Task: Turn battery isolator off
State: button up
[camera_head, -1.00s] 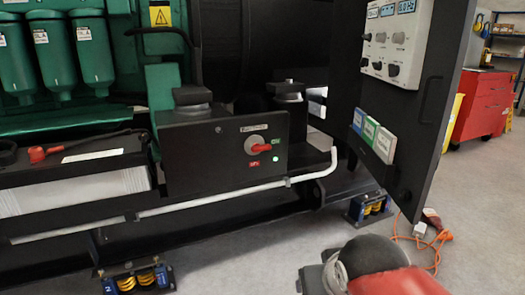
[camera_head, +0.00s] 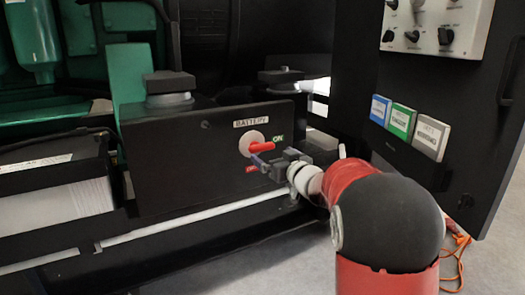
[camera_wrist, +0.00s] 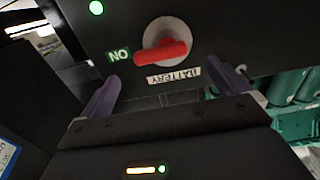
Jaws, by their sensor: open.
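The battery isolator (camera_head: 252,143) is a pale round plate with a red handle (camera_head: 262,147) on the black box's front, under a "BATTERY" label. The handle lies roughly level and points towards the green "ON" mark. In the wrist view the scene is upside down; the red handle (camera_wrist: 165,50) crosses the pale disc (camera_wrist: 168,38), pointing at "ON" (camera_wrist: 119,55). My gripper (camera_head: 266,162) is just below and right of the handle, partly covering the red mark below. Its purple fingers (camera_wrist: 166,78) are spread apart, empty, either side of the handle in the picture; contact is not visible.
An open black panel door (camera_head: 460,85) with knobs and coloured booklets stands at right. A white pipe (camera_head: 190,221) runs below the box. An orange cable (camera_head: 460,262) lies on the floor.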

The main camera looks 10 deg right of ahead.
aim_at(264, 149)
jog(key=x, duration=0.6)
jog(key=shift+w+a, duration=0.1)
jog(key=shift+w, duration=0.1)
jog(key=c, duration=0.9)
